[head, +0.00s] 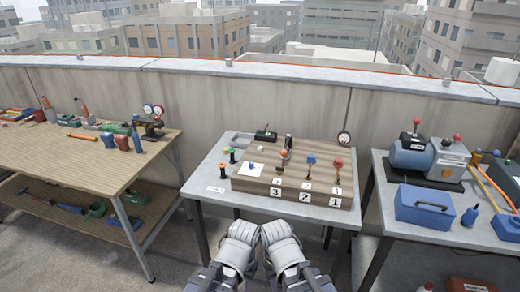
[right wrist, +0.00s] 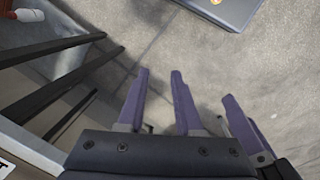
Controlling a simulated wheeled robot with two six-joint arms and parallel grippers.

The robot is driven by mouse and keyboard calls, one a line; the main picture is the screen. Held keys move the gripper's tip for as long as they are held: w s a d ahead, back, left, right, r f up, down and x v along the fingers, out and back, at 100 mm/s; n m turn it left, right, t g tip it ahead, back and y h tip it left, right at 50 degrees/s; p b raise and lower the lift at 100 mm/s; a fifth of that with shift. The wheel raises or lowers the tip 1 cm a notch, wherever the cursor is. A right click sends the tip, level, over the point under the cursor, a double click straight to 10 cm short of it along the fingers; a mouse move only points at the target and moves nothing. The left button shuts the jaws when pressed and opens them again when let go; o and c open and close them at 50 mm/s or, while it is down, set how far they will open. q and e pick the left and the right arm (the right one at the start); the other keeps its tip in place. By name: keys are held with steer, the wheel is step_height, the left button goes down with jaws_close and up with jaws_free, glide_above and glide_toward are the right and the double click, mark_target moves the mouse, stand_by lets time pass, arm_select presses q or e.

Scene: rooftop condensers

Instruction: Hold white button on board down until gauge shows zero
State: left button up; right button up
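The board (head: 225,187) is a wooden block on the middle table, with labels 3, 2 and 1 on its front and several upright levers with coloured knobs. A white patch with a small blue mark (head: 250,169) is at its left; I cannot make out a white button for certain. A round gauge (head: 343,138) stands at the back right; its needle is too small to read. My left gripper (head: 240,236) and right gripper (head: 276,236) are side by side, low in front of the table, apart from the board. In the right wrist view, the right fingers (right wrist: 160,85) are parted and empty.
Green and orange knobs (head: 227,160) and a dark box (head: 265,135) sit near the board. A tool bench (head: 90,165) stands left. A right-hand table holds a blue toolbox (head: 424,207) and a blue-grey pump (head: 411,152). A parapet wall runs behind.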

jaws_close()
stand_by(1.4)
